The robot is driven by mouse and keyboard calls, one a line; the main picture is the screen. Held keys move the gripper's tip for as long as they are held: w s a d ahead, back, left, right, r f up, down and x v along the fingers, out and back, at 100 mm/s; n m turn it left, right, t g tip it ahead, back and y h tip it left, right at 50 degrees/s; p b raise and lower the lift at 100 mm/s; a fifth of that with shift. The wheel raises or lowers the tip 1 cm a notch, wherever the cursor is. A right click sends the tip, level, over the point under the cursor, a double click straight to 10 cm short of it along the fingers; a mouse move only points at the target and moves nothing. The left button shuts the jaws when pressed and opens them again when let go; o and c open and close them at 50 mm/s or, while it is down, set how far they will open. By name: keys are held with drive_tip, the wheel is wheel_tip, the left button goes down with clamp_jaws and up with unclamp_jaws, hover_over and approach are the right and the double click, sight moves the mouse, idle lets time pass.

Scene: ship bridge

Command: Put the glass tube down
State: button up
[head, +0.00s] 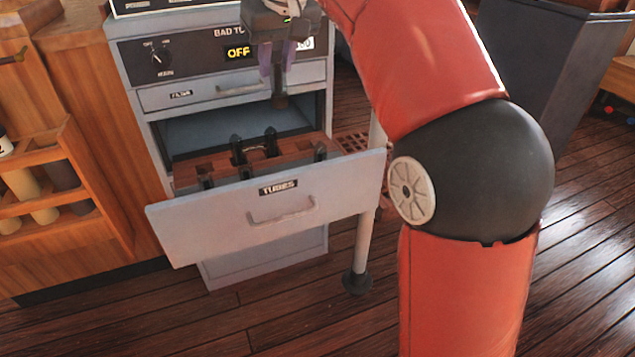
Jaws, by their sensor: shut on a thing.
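My gripper (277,72) hangs above the open drawer, in front of the cabinet's control panel. It is shut on a narrow thing, seemingly the glass tube (280,99), whose dark lower end shows below the fingers. The held thing is upright and apart from the drawer below. The drawer (215,218), labelled TUBES, is pulled out. Inside is a reddish-brown wooden rack (217,164) with several dark upright pieces standing in it.
A shut drawer (208,92) labelled FUSA or similar sits above the open one. The panel (190,55) has a knob and a lit OFF display. A wooden shelf unit (75,165) with rolled items stands left. My red arm covers the right middle. Plank floor shows in front.

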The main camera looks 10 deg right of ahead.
wheel_tip(320, 180, down, 20)
drive_tip(key=b, duration=0.4)
drive_tip(key=shift+r+b, duration=0.2)
drive_tip(key=shift+b, duration=0.1)
drive_tip(key=shift+f, duration=0.1)
drive_tip(key=o, duration=1)
drive_tip(key=shift+r, duration=0.25)
drive_tip(key=p+v, duration=0.2)
drive_tip(key=v, duration=1)
drive_tip(key=s+d+f+m, duration=0.1)
drive_tip(key=s+d+f, duration=0.3)
drive_tip(key=s, duration=0.3)
drive_tip(key=s+d+f+m+t+h, duration=0.1)
drive_tip(key=s+d+f+m, duration=0.1)
drive_tip(key=s+d+f, duration=0.3)
drive_tip(key=s+d+f+m+h, duration=0.1)
drive_tip(key=s+d+f+m, duration=0.1)
drive_tip(key=s+d+f, duration=0.2)
drive_tip(key=shift+s+d+f, duration=0.1)
drive_tip(key=shift+s+f, duration=0.5)
drive_tip(key=shift+s, duration=0.5)
drive_tip(key=shift+s+d+f, duration=0.1)
drive_tip(key=shift+s+f, duration=0.45)
drive_tip(key=shift+s, duration=0.5)
drive_tip(key=shift+s+d+f, duration=0.1)
drive_tip(key=shift+s+f, duration=0.5)
drive_tip(key=shift+s, duration=0.5)
